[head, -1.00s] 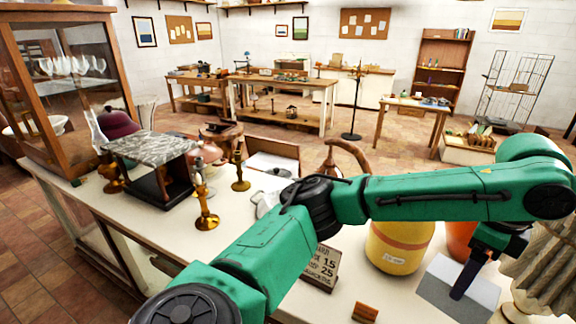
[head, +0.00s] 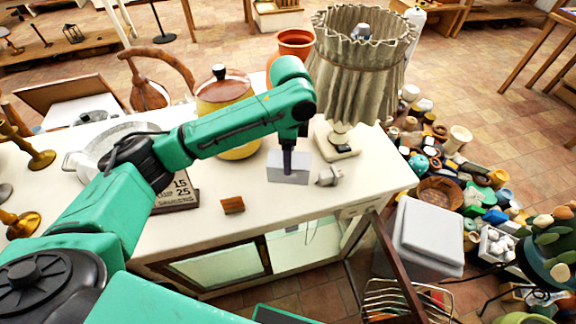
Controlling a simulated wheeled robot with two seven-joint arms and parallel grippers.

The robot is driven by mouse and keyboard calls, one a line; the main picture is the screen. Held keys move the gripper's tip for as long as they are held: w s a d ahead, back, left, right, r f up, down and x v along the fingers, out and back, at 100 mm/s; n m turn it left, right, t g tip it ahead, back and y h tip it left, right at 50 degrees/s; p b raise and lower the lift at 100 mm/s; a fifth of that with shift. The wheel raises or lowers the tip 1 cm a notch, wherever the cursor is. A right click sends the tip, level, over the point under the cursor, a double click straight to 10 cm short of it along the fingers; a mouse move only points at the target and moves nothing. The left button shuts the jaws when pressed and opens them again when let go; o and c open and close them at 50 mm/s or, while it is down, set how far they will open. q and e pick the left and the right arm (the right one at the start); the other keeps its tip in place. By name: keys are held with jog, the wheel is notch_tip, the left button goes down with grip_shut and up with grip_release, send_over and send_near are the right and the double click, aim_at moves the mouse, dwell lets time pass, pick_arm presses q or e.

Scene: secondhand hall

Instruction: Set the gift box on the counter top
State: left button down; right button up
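A plain grey box (head: 273,172), which I take to be the gift box, is at the right part of the cream counter top (head: 265,205). My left gripper (head: 288,168) points down at it from above, with one dark finger across its near face. The other finger is hidden behind the box, and the gripper looks shut on it. The box is upright; I cannot tell whether its underside touches the counter. My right gripper is not in view.
Close around the box stand a lamp with a pleated shade (head: 358,70), a yellow lidded pot (head: 222,93), a small grey fitting (head: 330,177), a wooden block (head: 232,205) and a number sign (head: 180,193). The counter's front strip is clear. Clutter (head: 470,185) covers the floor at right.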

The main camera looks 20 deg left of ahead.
pick_arm(q)
jog(key=f, duration=0.5)
jog(key=shift+s+f+p, duration=0.2)
jog(key=shift+p, duration=0.2)
jog(key=shift+w+f, duration=0.1)
jog(key=shift+f, duration=0.05)
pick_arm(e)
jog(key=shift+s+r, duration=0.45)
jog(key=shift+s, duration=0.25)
pick_arm(q)
grip_release()
notch_tip(320, 180, up, 12)
jog(key=shift+r+b, duration=0.1)
jog(key=shift+b, duration=0.8)
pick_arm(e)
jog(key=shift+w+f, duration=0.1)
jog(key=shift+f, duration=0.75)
